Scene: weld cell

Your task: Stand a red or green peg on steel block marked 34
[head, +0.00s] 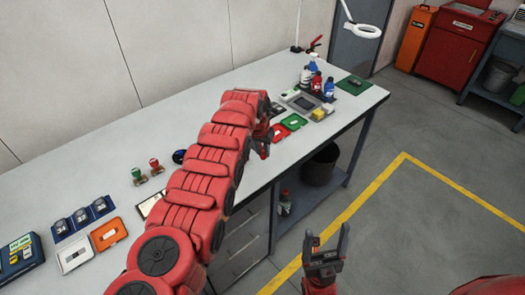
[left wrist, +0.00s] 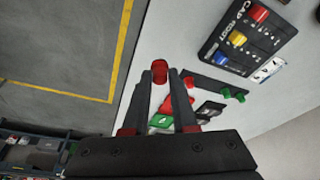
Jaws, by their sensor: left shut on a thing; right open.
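My left gripper (head: 264,146) is above the bench near its front edge, partly hidden by my left arm. In the left wrist view it is shut on a red peg (left wrist: 160,71), held between the fingertips. My right gripper (head: 328,245) is open and empty, in front of the bench over the floor.
An orange tray (head: 108,234) and a white tray (head: 75,255) lie in front of the blocks. Green and red knobbed items (head: 147,171) stand behind my arm. Red and green trays (head: 287,126) and bottles (head: 316,82) are at the right. A board with coloured pieces (left wrist: 246,38) lies nearby.

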